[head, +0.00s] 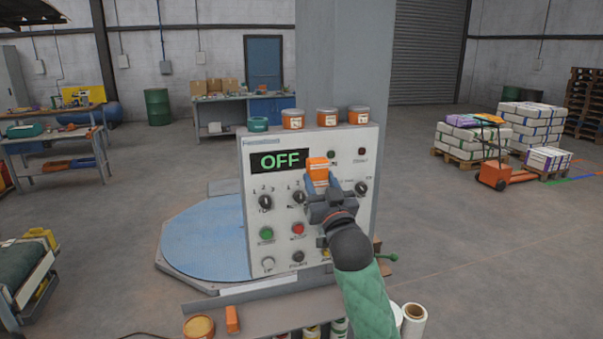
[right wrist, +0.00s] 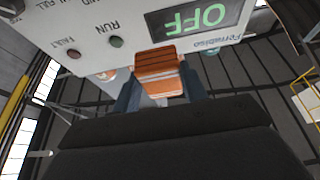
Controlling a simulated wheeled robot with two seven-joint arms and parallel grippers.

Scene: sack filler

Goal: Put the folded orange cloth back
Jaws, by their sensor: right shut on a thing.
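My right gripper (head: 322,184) is raised in front of the control panel (head: 283,222), with its fingers pointing up. It is shut on the folded orange cloth (head: 317,165), whose upper part shows above the fingers, right of the OFF display. In the right wrist view the cloth (right wrist: 158,68) shows layered folds between the two fingers (right wrist: 160,92). The panel appears upside down behind it there. My left gripper is not in view.

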